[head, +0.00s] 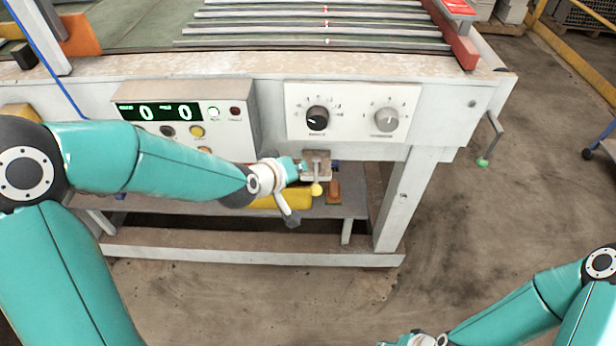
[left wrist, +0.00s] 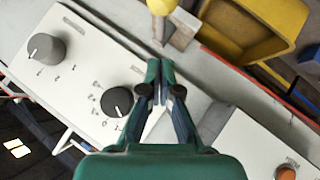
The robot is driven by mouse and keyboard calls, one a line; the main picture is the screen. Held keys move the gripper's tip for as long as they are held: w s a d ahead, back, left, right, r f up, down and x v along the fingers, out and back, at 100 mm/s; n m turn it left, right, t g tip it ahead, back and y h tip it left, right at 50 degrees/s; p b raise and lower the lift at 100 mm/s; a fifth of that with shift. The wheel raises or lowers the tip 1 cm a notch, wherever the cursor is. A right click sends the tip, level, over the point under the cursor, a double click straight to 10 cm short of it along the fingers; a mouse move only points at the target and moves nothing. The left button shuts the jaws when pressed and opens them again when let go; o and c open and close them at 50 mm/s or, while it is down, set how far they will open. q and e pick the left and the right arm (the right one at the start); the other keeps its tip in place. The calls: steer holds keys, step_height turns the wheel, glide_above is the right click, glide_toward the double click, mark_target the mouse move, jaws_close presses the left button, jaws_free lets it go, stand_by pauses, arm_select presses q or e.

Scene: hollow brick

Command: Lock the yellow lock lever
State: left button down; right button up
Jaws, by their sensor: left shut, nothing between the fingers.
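The lock lever (head: 316,174) is on a small plate below the knob panel on the machine's front. It hangs down and ends in a yellow ball knob (head: 316,189). My left gripper (head: 301,166) is just left of the lever. In the left wrist view its fingers (left wrist: 160,70) are shut and empty, with a gap between their tips and the yellow knob.
A white panel (head: 350,97) with a black knob (head: 317,118) and a grey knob (head: 386,119) is above the lever. A display box (head: 228,97) with buttons is to the left. A yellow bin (head: 280,202) is on the lower shelf.

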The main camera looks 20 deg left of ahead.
mark_target(315, 176)
arm_select(q)
steer(key=shift+w+d+f, duration=0.25)
steer(key=shift+d+f, duration=0.3)
steer(key=shift+f, duration=0.35)
steer(key=shift+w+d+f, duration=0.2)
steer(key=shift+d+f, duration=0.35)
steer(key=shift+f, duration=0.35)
steer(key=shift+a, duration=0.1)
